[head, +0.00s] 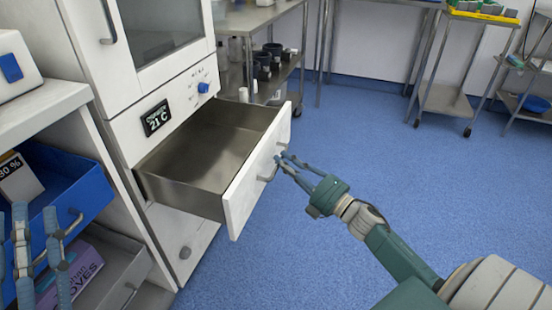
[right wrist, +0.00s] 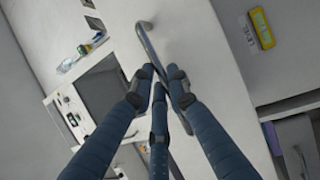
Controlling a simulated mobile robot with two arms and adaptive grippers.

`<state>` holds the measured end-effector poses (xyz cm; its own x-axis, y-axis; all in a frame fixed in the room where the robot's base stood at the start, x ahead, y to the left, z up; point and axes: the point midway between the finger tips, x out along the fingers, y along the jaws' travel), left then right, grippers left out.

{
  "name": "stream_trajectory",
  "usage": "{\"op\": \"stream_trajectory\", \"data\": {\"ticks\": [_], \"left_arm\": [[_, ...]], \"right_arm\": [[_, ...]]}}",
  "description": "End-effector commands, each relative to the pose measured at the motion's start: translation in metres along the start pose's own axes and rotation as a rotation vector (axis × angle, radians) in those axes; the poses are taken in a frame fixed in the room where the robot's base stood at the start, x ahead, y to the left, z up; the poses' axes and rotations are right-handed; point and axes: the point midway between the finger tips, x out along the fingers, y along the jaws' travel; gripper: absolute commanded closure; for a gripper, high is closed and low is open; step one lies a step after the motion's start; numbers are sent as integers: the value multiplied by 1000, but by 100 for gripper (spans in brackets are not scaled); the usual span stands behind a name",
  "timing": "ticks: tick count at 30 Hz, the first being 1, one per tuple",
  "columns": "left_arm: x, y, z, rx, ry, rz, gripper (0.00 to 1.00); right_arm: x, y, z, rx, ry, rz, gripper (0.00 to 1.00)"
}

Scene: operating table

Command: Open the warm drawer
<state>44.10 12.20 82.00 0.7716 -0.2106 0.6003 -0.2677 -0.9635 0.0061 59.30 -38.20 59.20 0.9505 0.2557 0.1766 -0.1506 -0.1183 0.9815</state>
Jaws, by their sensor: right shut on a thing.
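The warm drawer (head: 245,200) is pulled well out of the white cabinet below the 21 C display (head: 156,117). Its metal inside looks empty. My right gripper (head: 281,163) is at the drawer front, shut on its curved handle (head: 266,174). The right wrist view shows the fingers (right wrist: 163,84) closed around the handle bar (right wrist: 146,42), part of which they hide. My left gripper (head: 38,235) is at the lower left, with its fingers apart and nothing seen between them. It is away from the warm drawer.
A blue drawer (head: 75,190) and a grey drawer with a purple glove box (head: 80,275) stand open at the left. A lower cabinet door (head: 185,235) is beneath the warm drawer. Metal carts (head: 445,100) stand at the back. The blue floor (head: 370,150) to the right is clear.

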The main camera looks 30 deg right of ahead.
Motion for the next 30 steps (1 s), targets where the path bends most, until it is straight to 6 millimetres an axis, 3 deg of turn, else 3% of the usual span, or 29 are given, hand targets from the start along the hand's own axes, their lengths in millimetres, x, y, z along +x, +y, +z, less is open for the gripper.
{"op": "stream_trajectory", "data": {"ticks": [9, 10, 13, 23, 30], "left_arm": [[0, 0, 1, 0, -5, 0, 60], [0, 0, 1, 1, -4, 0, 60], [0, 0, 1, 1, -4, 0, 60], [0, 0, 0, -1, -1, 1, 60], [0, 0, 0, 0, -2, 1, 60]], "right_arm": [[-1, -2, -2, 2, 4, -2, 100], [-1, -2, -2, 2, 3, -2, 83], [-1, -2, -1, 2, 3, -2, 65], [-3, -1, 0, 1, 1, -2, 65], [-39, -3, 0, 3, -1, -4, 65]]}}
